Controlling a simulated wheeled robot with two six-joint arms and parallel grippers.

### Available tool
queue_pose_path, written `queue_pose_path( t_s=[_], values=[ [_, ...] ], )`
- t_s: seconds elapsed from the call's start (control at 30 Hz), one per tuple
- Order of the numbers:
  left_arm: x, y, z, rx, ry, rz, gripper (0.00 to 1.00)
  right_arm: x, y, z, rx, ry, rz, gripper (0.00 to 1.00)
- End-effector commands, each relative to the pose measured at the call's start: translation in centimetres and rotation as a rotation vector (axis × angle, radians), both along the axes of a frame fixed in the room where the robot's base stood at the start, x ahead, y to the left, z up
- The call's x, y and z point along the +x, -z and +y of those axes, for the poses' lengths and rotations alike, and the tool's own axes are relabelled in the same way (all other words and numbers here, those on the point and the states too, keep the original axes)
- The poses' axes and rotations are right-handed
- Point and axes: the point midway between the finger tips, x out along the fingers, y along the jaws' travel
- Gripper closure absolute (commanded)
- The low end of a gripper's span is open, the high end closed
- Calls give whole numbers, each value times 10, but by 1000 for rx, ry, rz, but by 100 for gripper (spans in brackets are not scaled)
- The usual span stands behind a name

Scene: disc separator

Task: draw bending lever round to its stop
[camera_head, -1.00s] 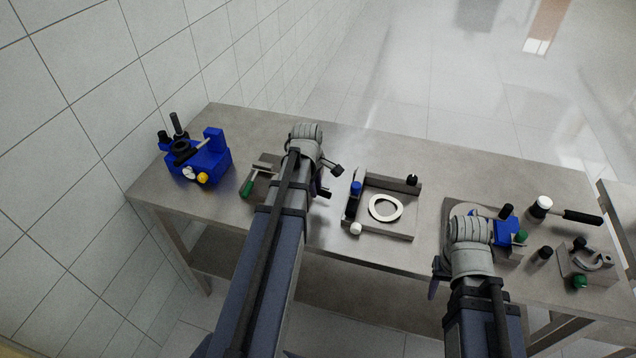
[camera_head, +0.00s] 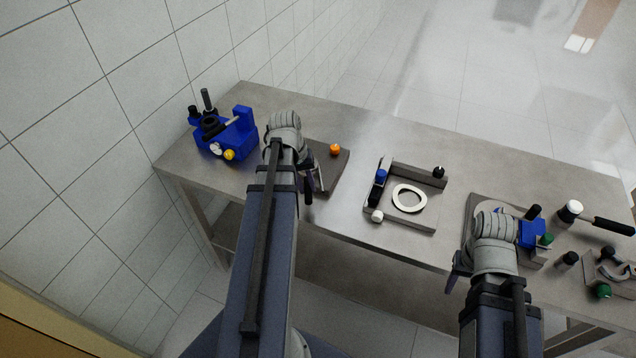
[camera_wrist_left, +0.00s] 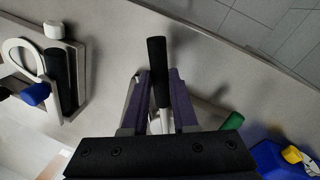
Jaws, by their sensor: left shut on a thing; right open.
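The bending fixture's flat grey plate (camera_head: 334,170) lies on the bench with an orange knob (camera_head: 335,149) near its far right corner. My left gripper (camera_head: 312,184) is over the plate's near left part, and my left arm hides the rest of the fixture. In the left wrist view my left gripper (camera_wrist_left: 161,82) is shut on a black cylindrical handle (camera_wrist_left: 157,56), which appears to be the bending lever's. A green handle (camera_wrist_left: 233,121) shows to the right of the jaws. My right gripper (camera_head: 456,272) is open and empty, near the bench's front edge.
A blue device (camera_head: 236,136) stands at the left end near the wall. A frame (camera_head: 432,177) with a white ring (camera_head: 409,198) lies right of the plate. A blue block (camera_head: 531,235), a black-handled tool (camera_head: 608,225) and a clamp-like fixture (camera_head: 604,272) crowd the right end.

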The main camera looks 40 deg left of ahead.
Motion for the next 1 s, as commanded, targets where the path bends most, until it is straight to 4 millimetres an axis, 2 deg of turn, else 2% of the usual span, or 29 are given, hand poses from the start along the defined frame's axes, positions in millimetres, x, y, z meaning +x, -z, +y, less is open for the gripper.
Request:
queue_pose_path(
  t_s=[0.2,0.5,1.0],
  values=[
    [-13,0,22,0,189,3,100,0,0,0,0,0,0,50],
    [-21,0,45,1,391,1,100,0,0,0,0,0,0,50],
    [-24,0,59,2,516,2,100,0,0,0,0,0,0,50]
  ],
)
